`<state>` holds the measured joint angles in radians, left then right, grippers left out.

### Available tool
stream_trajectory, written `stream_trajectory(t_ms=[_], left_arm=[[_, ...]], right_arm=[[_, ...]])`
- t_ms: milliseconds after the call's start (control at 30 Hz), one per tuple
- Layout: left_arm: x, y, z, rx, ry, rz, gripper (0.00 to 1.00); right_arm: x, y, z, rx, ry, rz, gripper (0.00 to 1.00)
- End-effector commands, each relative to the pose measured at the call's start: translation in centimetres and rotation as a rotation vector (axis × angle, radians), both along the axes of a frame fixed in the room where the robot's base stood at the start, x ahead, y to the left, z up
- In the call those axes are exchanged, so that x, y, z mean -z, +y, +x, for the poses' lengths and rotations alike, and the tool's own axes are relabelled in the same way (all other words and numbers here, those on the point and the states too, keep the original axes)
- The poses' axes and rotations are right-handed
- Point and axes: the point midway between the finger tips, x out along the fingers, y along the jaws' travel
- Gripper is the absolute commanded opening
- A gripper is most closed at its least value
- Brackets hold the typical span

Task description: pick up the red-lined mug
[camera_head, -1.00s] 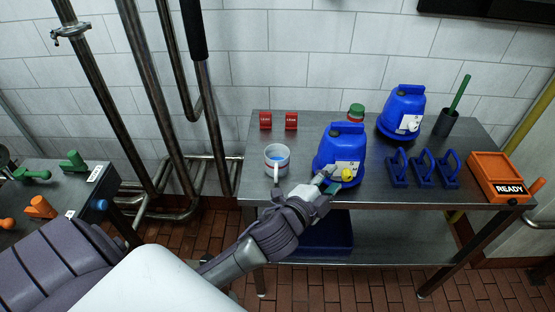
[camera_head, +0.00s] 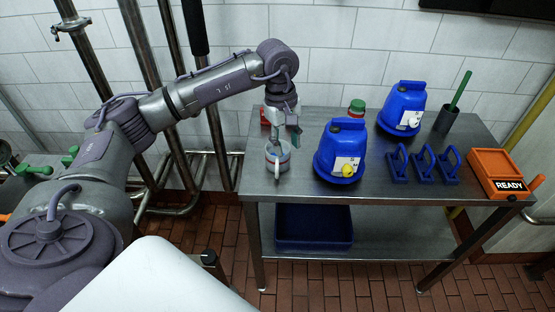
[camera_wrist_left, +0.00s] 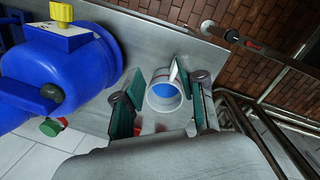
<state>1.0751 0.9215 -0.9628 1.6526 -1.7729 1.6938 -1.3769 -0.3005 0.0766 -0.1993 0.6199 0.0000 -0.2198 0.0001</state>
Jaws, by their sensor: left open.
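One mug (camera_head: 272,163) stands upright at the left end of the steel table. It is pale outside, and its inside looks blue rather than red in the left wrist view (camera_wrist_left: 165,92). Its handle faces the front edge in the head view. My left gripper (camera_head: 287,138) points down from above, right over the mug's rim. In the left wrist view the open green-padded fingers (camera_wrist_left: 155,92) stand on either side of the mug. I cannot tell whether they touch it. My right gripper is not in view.
A blue jug (camera_head: 329,165) with a yellow cap stands close to the right of the mug. Another blue jug (camera_head: 401,110), blue handled pieces (camera_head: 423,165) and an orange READY box (camera_head: 495,176) are further right. Red blocks behind the mug are partly hidden by my gripper.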

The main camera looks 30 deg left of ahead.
Motion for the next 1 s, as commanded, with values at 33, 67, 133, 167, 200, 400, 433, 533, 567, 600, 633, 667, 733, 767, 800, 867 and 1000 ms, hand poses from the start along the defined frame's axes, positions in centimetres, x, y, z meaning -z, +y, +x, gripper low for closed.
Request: stream_trajectory(t_ms=[33,67,133,167,200,400,433,533,567,600,633,667,733,767,800,867,1000], left_arm=[[-0.6,1.7,0.0,-0.001,0.01,0.054,0.4],[-0.7,2.4,-0.1,-0.002,0.017,0.078,0.4],[-0.7,3.5,-0.3,-0.002,0.029,0.113,0.4],[-0.4,3.6,-0.3,-0.001,0.033,0.12,0.4],[0.1,3.8,-0.4,0.0,0.036,0.123,0.4],[4.0,3.6,-0.4,-0.001,0.038,0.121,0.4],[4.6,3.6,-0.4,0.0,0.036,0.12,0.4],[6.2,3.6,-0.4,-0.001,0.036,0.12,0.4],[6.5,3.5,-0.4,0.0,0.035,0.119,0.4],[6.9,3.5,-0.3,-0.001,0.033,0.118,0.4],[7.1,3.5,-0.3,-0.001,0.033,0.118,0.4],[7.3,3.5,-0.3,-0.001,0.033,0.118,0.4],[7.6,3.4,-0.3,-0.001,0.032,0.118,0.4],[7.8,3.4,-0.3,-0.001,0.033,0.118,0.4],[8.2,3.2,-0.3,0.0,0.035,0.118,0.4],[8.9,3.0,-0.4,0.001,0.036,0.116,0.4],[11.2,2.7,-0.3,-0.002,0.036,0.117,0.4]], right_arm=[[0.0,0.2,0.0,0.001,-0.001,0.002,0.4],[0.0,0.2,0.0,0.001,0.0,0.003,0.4],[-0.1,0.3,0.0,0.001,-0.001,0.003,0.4],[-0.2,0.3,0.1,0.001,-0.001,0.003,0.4],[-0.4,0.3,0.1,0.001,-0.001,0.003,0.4],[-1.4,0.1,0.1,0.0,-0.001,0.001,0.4],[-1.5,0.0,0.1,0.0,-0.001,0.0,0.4],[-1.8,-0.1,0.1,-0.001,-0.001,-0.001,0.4],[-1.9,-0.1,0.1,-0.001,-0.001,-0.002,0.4],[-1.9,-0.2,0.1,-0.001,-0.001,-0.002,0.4],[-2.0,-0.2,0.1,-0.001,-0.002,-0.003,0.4],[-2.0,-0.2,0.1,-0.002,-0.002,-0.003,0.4],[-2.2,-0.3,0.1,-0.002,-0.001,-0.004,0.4],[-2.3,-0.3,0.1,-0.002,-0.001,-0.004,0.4],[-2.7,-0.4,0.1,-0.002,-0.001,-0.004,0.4],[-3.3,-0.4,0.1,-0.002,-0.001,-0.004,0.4],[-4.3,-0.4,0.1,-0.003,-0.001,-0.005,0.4]])
